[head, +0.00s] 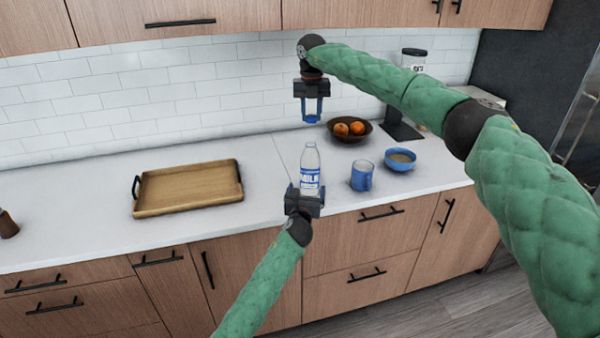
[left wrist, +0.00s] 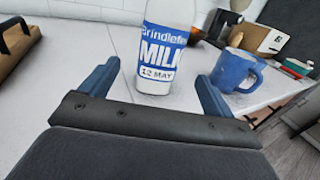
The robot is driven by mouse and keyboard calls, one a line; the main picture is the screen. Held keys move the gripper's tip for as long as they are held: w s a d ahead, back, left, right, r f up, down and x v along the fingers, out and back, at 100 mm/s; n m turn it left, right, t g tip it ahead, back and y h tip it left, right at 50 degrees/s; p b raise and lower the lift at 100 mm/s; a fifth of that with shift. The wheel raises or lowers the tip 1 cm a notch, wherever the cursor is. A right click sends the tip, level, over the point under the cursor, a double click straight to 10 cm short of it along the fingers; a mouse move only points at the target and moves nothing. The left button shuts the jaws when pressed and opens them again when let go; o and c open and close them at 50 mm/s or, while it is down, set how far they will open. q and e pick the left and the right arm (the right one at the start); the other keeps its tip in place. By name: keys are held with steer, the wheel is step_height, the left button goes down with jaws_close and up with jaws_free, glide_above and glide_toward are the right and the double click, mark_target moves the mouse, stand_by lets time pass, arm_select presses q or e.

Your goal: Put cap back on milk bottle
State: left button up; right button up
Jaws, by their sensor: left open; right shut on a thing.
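The milk bottle (head: 309,172) stands upright on the white counter with no cap on its mouth. It also shows in the left wrist view (left wrist: 162,45), with a blue and white label. My left gripper (head: 305,190) is open at the bottle's near side. Its fingers point toward the bottle with a gap on each side, and they are not closed on it. My right gripper (head: 311,118) points down in the air above the bottle, near the wall side. It is shut on the small blue cap (head: 311,120), which is mostly hidden between the fingertips.
A blue mug (head: 362,176) stands right of the bottle. Beyond it are a blue bowl (head: 400,165) and a dark fruit bowl (head: 345,138) with oranges. A wooden tray (head: 190,211) lies at the left. The counter between tray and bottle is clear.

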mark_target(311, 171)
arm_select(q)
steer(key=shift+s+d+r, duration=0.2)
steer(key=shift+d, duration=0.1)
arm_select(e)
steer(key=shift+s+d+r, duration=0.25)
steer(key=shift+d, duration=0.05)
arm_select(q)
steer(key=shift+w+a+f, duration=0.1)
steer(key=shift+w+a, duration=0.2)
arm_select(e)
steer(key=shift+w+a+f, duration=0.15)
steer(key=shift+a, duration=0.2)
arm_select(q)
steer(key=shift+w+a+f, duration=0.1)
steer(key=shift+w, duration=0.3)
arm_select(e)
steer(key=shift+a+f, duration=0.1)
steer(key=shift+a, duration=0.05)
arm_select(q)
steer(key=w, duration=0.3)
steer(key=w+d, duration=0.1)
steer(key=w, duration=0.6)
steer(key=shift+w+d, duration=0.3)
steer(key=shift+w, duration=0.1)
arm_select(e)
steer(key=shift+d, duration=0.25)
